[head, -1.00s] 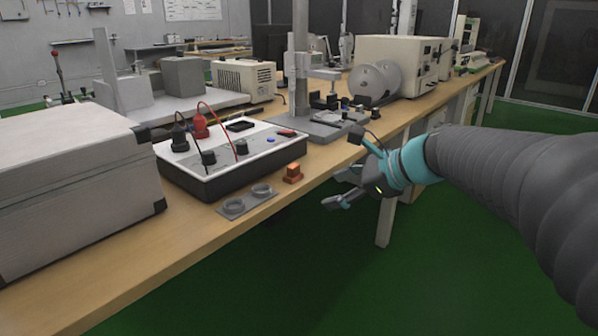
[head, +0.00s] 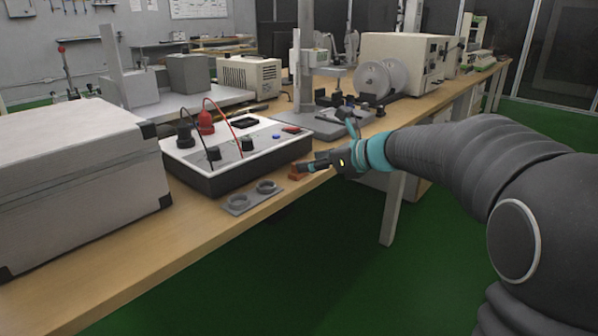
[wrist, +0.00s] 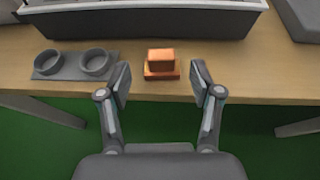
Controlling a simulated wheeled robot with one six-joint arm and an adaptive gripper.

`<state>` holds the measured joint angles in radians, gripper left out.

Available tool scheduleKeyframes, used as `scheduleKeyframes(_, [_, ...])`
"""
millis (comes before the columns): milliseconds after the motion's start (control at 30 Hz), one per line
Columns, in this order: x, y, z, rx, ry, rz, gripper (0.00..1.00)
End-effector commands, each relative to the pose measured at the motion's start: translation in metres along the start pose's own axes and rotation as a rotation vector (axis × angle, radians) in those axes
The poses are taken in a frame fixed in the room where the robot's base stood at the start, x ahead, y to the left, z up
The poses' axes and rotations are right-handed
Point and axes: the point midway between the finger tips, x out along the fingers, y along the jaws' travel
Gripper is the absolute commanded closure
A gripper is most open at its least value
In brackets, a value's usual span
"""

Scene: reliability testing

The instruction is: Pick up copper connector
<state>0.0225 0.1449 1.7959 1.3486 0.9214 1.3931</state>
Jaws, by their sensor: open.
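The copper connector (wrist: 161,62) is a small orange-brown stepped block on the wooden table near its front edge. In the wrist view it lies just beyond and between my two spread fingertips, and neither finger appears to touch it. In the head view the connector (head: 297,174) is partly hidden behind a finger of my gripper. My gripper (wrist: 160,88) is open and empty, at the table's front edge. In the head view my gripper (head: 325,152) reaches in from the right.
A grey plate with two rings (head: 252,197) lies left of the connector. A black-and-white instrument box (head: 225,175) with cables stands behind it. A large grey case (head: 75,185) stands at the left.

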Motion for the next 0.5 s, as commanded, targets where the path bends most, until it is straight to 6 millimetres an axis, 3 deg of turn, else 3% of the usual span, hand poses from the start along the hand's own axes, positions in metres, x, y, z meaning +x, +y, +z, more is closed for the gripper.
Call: scheduleKeyframes(500, [0.052,-0.001,-0.002,0.0,0.001,-0.001,0.35])
